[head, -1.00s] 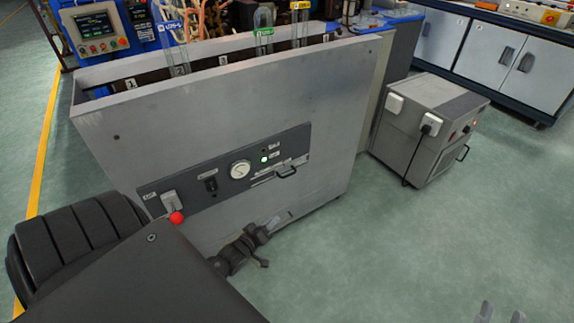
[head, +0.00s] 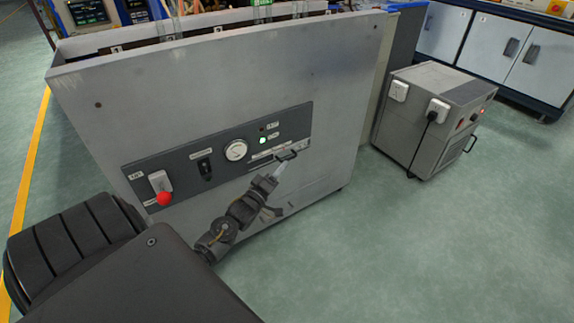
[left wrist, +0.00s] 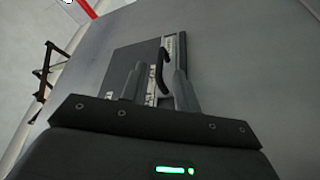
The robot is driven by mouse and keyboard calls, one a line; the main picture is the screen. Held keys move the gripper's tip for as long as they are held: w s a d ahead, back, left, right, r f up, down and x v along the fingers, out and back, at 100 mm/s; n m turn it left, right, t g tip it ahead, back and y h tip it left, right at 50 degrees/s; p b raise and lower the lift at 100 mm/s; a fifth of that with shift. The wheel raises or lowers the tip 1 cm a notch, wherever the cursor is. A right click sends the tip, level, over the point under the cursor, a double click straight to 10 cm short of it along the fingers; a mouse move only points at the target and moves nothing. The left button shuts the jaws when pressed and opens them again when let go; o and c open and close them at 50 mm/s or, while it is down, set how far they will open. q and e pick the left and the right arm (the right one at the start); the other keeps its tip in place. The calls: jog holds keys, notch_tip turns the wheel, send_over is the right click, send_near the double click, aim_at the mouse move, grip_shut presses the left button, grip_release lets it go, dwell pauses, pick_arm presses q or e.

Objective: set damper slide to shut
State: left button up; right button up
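The damper slide has a black loop handle (head: 287,154) at the right end of the dark control panel (head: 222,152), on the front of the grey cabinet. My left gripper (head: 275,173) is just below and in front of this handle. In the left wrist view the handle (left wrist: 160,70) shows between the two fingers of my left gripper (left wrist: 157,85). The fingers are apart, and I see no clear contact with the handle. Part of the slide strip is hidden behind the gripper. My right gripper is not in view.
The panel also carries a red knob (head: 164,198), a black switch (head: 205,167), a round gauge (head: 236,150) and a lit green lamp (head: 263,141). A grey box unit (head: 430,115) with a cable stands to the right. The floor in front of the cabinet is clear.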

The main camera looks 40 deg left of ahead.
aim_at(294, 153)
pick_arm(q)
jog(key=shift+b+x, duration=0.4)
jog(key=shift+x, duration=1.65)
jog(key=shift+c, duration=0.3)
grip_shut()
